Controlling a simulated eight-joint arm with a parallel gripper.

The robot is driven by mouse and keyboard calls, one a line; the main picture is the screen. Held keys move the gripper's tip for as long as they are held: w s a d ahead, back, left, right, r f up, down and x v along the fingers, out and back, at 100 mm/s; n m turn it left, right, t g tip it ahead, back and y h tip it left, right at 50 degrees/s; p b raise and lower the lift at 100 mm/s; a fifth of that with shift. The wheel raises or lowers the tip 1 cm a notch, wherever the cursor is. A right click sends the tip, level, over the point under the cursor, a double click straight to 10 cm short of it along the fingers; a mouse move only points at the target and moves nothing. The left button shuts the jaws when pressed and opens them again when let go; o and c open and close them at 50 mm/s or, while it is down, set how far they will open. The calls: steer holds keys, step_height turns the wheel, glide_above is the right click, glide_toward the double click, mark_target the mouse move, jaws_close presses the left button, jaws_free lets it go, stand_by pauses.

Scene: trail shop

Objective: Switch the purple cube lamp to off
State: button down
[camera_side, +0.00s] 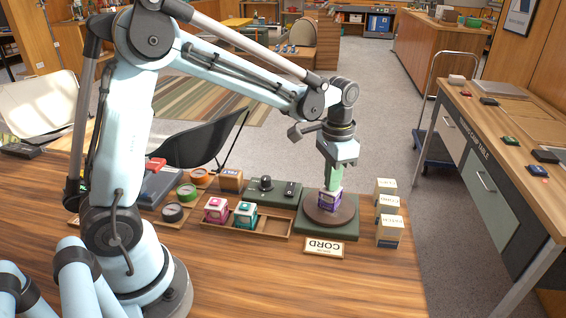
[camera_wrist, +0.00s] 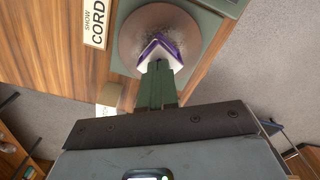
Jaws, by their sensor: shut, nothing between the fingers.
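The purple cube lamp (camera_side: 329,200) stands on a round brown turntable (camera_side: 331,217) set on a green base (camera_side: 309,229). In the wrist view the purple and white cube (camera_wrist: 158,53) sits on the brown disc (camera_wrist: 137,34). My gripper (camera_side: 332,186) points down, with its green fingers shut and empty, directly over the cube. In the wrist view the fingertips (camera_wrist: 158,66) reach the near edge of the cube and overlap it. I cannot tell whether they touch it. The lamp's switch is not visible, and I cannot tell whether the lamp is lit.
A CORD sign (camera_side: 324,247) lies in front of the green base. Several small boxes (camera_side: 389,229) stand to its right. A tray (camera_side: 266,226) left of it holds a pink cube (camera_side: 216,209) and a teal cube (camera_side: 246,214). A dark control box (camera_side: 272,190) sits behind. The front tabletop is clear.

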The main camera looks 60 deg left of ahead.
steer(key=shift+f, duration=0.15)
steer(key=shift+r, duration=1.15)
steer(key=shift+r, duration=2.5)
steer(key=shift+s, duration=0.1)
steer(key=s+f+n+t, duration=0.1)
steer(key=s+n+t, duration=0.2)
steer(key=s+t, duration=0.4)
steer(key=shift+s+f, duration=0.2)
steer(key=shift+s, duration=2.65)
